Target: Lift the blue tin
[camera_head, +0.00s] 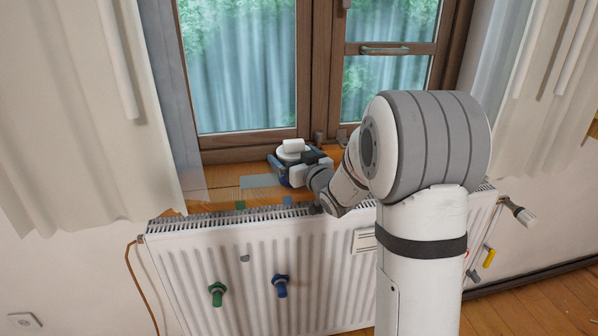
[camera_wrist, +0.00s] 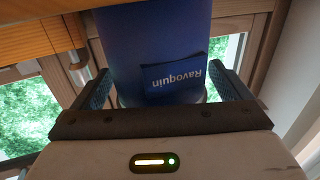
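The blue tin (camera_wrist: 150,45) fills the upper middle of the wrist view, with the label "Ravoquin" upside down on its side. My gripper (camera_wrist: 160,88) has one finger on each side of it. The left finger looks close against the tin, and a thin light gap shows beside the lower part of the right finger. Whether both fingertips press on it cannot be told. In the head view my gripper (camera_head: 296,174) is at the wooden sill, and a blue part of the tin (camera_head: 276,165) shows beside it. The rest is hidden behind my gripper.
A white object (camera_head: 293,146) shows just above my gripper in front of the window (camera_head: 240,75). The wooden sill (camera_head: 222,178) is bare to the left, apart from flat coloured patches. A white radiator (camera_head: 240,250) with green and blue knobs stands below. Curtains hang both sides.

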